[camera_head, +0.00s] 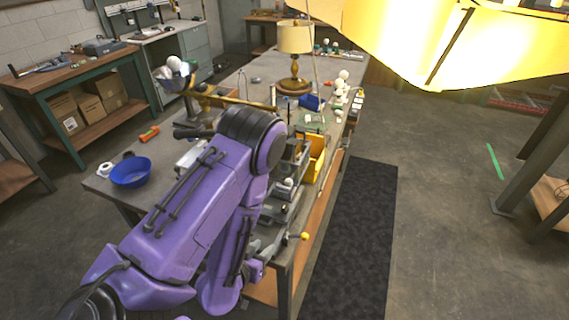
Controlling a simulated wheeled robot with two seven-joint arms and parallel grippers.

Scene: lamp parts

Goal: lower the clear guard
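I cannot make out the clear guard with certainty. A pale, greenish see-through piece (314,118) stands on the far right part of the workbench, too small to tell what it is. Grey metal equipment (284,208) with a yellow knob (305,236) sits at the near right corner, partly behind my purple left arm. That arm rises from the lower left, bends over the bench and folds back down. My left gripper (262,248) seems to be beside the near right corner; its fingers are too small and covered to read. My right gripper is not in view.
A blue bowl (130,172) and an orange tool (149,134) lie on the bench's left side. A yellow bin (314,158) stands at its right edge. A table lamp (295,57) stands at the back. A glowing shade (460,40) fills the upper right. The dark mat (352,240) is clear.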

